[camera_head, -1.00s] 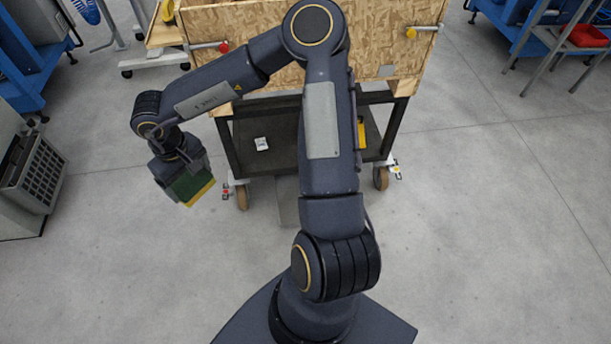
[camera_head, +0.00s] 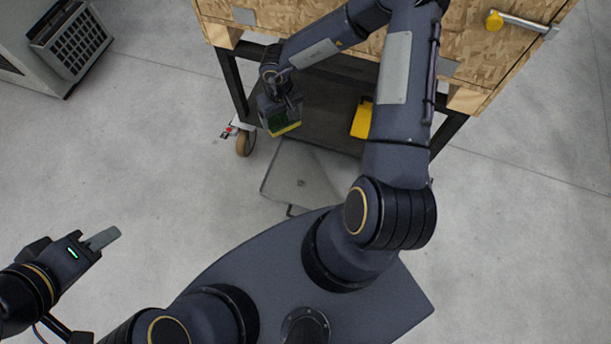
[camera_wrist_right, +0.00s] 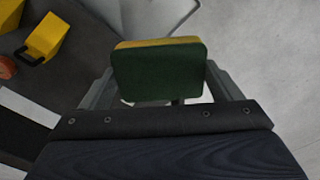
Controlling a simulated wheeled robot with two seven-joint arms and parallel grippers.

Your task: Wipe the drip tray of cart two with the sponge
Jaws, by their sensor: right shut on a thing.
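The sponge (camera_head: 287,128), green with a yellow layer, is in my right gripper (camera_head: 281,112), near the front edge of the cart's lower shelf. In the right wrist view the sponge (camera_wrist_right: 160,72) sits between the two fingers, its green face towards the camera. The gripper is shut on it. A flat grey tray (camera_head: 305,178), which looks like the drip tray, lies low at the front of the wooden cart (camera_head: 270,14), just below the sponge in the picture; touching cannot be told. My arm hides part of the tray. My left gripper (camera_head: 108,238) is at the lower left, away from everything, its opening unclear.
The cart's dark lower shelf (camera_head: 330,100) bears a yellow object (camera_head: 362,118), with a black handle in the wrist view. A caster (camera_head: 245,143) stands left of the tray. A grey crate-like unit (camera_head: 75,45) is at the upper left.

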